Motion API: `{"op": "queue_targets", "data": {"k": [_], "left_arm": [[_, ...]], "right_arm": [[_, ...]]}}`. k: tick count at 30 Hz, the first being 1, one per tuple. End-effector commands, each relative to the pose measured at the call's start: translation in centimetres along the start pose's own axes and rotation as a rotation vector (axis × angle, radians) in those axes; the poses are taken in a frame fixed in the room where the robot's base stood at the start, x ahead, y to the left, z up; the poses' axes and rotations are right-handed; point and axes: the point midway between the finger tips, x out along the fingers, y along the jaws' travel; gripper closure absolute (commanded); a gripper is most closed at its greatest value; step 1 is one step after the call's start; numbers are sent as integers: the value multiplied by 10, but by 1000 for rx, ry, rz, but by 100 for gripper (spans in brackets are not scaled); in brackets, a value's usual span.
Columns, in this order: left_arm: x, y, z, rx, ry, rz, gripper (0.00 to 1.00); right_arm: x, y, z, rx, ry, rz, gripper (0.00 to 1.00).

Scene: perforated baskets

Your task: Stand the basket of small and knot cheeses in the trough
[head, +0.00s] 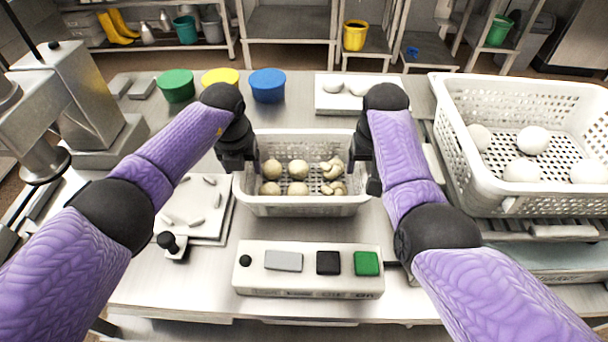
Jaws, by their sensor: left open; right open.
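A white perforated basket (300,207) stands on the steel table in the middle of the head view. It holds small round cheeses (298,168) at left and centre and knot-shaped cheeses (332,170) at right. My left gripper (243,165) is open at the basket's left end. My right gripper (369,172) is open at its right end. Both are close to the rim; I cannot tell whether the fingers touch it or straddle it. I cannot clearly make out the trough; a steel structure (560,255) shows below a larger basket on the right.
The larger white basket (480,190) at right holds several white balls. A control box (308,270) with buttons lies in front. A white board (205,215) with small pieces is at left. Green (176,86), yellow (220,77) and blue (267,86) tubs stand behind.

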Motion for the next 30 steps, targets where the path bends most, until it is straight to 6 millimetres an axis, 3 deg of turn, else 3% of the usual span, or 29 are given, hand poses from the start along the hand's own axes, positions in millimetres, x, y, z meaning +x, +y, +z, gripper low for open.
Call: {"op": "queue_targets", "data": {"k": [2, 12, 25, 30], "left_arm": [[0, 0, 0, 0, 0, 0, 31], [0, 0, 0, 0, 0, 0, 100], [-2, 0, 0, 0, -1, 0, 100], [-23, 0, 4, 1, -10, 0, 100]], "right_arm": [[0, 0, 0, 0, 0, 0, 31], [0, 0, 0, 0, 0, 0, 100], [-2, 0, -1, -1, 2, 1, 100], [-24, 0, -4, -1, 11, 1, 100]]}}
